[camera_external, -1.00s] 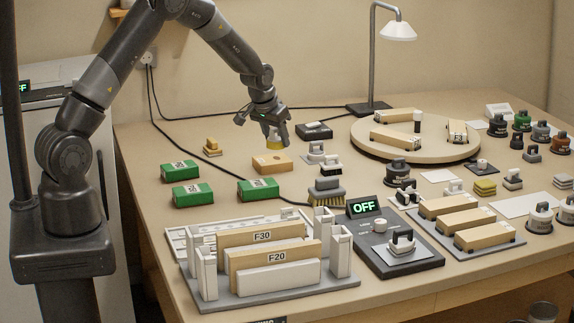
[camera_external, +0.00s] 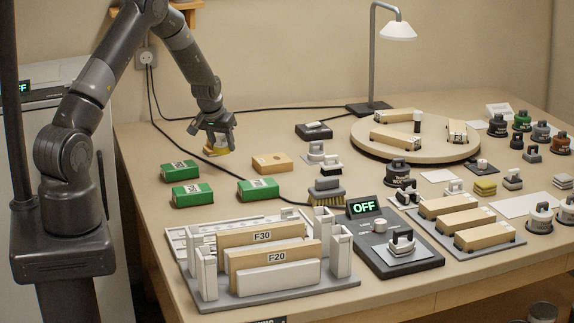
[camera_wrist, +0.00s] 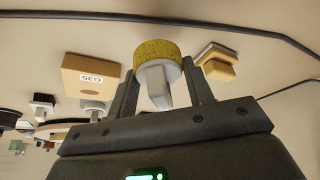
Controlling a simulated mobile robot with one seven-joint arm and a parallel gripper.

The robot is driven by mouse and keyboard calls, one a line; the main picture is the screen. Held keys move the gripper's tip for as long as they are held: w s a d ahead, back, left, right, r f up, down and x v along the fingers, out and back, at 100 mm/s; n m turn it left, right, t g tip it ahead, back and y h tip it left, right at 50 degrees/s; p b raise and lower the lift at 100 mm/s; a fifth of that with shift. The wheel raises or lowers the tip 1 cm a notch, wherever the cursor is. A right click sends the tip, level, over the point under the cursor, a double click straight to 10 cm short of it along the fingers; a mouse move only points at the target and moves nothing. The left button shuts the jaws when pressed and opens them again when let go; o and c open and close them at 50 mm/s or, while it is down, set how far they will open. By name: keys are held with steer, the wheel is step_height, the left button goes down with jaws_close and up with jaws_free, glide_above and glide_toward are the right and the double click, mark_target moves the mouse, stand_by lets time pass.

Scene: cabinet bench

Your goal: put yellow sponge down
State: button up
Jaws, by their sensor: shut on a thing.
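The yellow sponge (camera_wrist: 157,51) is a round pad with a pale handle, seen in the wrist view. In the external view my gripper (camera_external: 216,138) is over the back left part of the bench, near the small tan block. The fingers partly hide the sponge there, and I cannot tell whether the pad touches the bench.
The small tan block (camera_wrist: 220,65) lies beside the sponge in the wrist view. A tan box (camera_external: 271,162) is to the right, and green boxes (camera_external: 180,170) are in front. A black cable (camera_external: 184,145) runs close by. Bare bench lies left of the gripper.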

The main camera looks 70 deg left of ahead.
mark_target(220, 152)
steer(key=shift+a+f, duration=0.4)
steer(key=shift+a, duration=0.1)
steer(key=shift+f, duration=1.95)
steer(key=shift+f, duration=0.15)
steer(key=o, duration=1)
steer(key=shift+c, duration=0.2)
steer(key=shift+s+d+r, duration=0.1)
steer(key=shift+s+r, duration=0.05)
steer(key=shift+r, duration=0.45)
steer(key=v, duration=1.1)
